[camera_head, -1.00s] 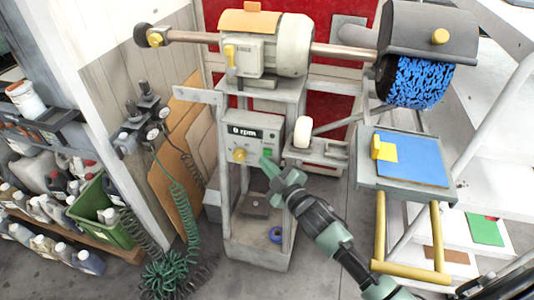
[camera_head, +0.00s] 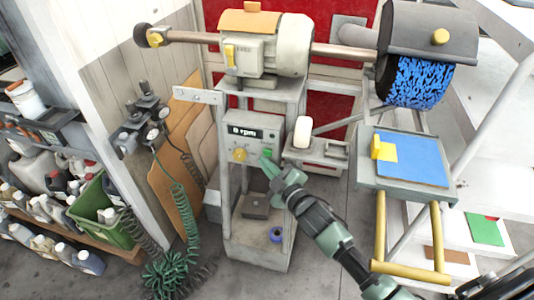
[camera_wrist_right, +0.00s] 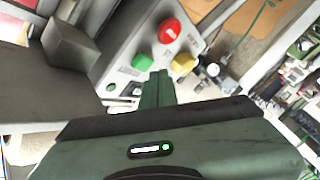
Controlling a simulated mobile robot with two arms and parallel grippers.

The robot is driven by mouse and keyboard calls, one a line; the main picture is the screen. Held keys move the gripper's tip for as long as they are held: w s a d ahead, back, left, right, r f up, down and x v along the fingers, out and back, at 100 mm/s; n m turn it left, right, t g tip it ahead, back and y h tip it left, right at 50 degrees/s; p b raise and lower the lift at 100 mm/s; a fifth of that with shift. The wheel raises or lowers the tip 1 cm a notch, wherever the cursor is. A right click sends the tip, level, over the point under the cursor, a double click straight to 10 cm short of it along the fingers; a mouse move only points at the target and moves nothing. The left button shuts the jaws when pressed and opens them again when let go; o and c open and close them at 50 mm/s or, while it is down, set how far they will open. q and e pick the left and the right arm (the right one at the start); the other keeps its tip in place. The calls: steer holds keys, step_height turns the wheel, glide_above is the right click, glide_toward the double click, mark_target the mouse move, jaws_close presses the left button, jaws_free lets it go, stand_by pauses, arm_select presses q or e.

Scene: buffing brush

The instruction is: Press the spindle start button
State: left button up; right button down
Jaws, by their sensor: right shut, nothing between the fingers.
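The grey control box (camera_head: 256,133) stands below the motor, its display reading 0 rpm. A yellow knob (camera_head: 239,155) and a small green button (camera_head: 267,153) are on its front. The green button also shows in the right wrist view (camera_wrist_right: 142,62), beside a red button (camera_wrist_right: 168,31) and the yellow knob (camera_wrist_right: 184,63). My right gripper (camera_head: 266,163) is shut and empty, its tips close to the box front just below the green button. In the wrist view its fingers (camera_wrist_right: 158,80) point at the panel near that button. I cannot tell whether they touch it. My left gripper is not in view.
The motor (camera_head: 270,50) and blue buffing brush (camera_head: 417,82) are above. A small table (camera_head: 365,180) with a blue sheet stands to the right of my arm. A white bottle-like piece (camera_head: 302,132) is just right of the box. Coiled green hoses (camera_head: 177,265) hang at left.

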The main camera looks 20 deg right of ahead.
stand_by(0.4)
steer(key=shift+w+d, duration=0.25)
steer(key=shift+w, duration=0.1)
steer(key=shift+w+d, duration=0.25)
steer(key=shift+w, duration=0.1)
stand_by(0.6)
steer(key=shift+s+a, duration=0.1)
steer(key=shift+s, duration=0.05)
stand_by(0.3)
steer(key=shift+s+a+p, duration=0.4)
steer(key=shift+s, duration=0.2)
steer(key=s+a, duration=0.1)
steer(key=s, duration=0.1)
steer(key=s+a+p, duration=0.1)
steer(key=s, duration=0.1)
steer(key=shift+a, duration=0.4)
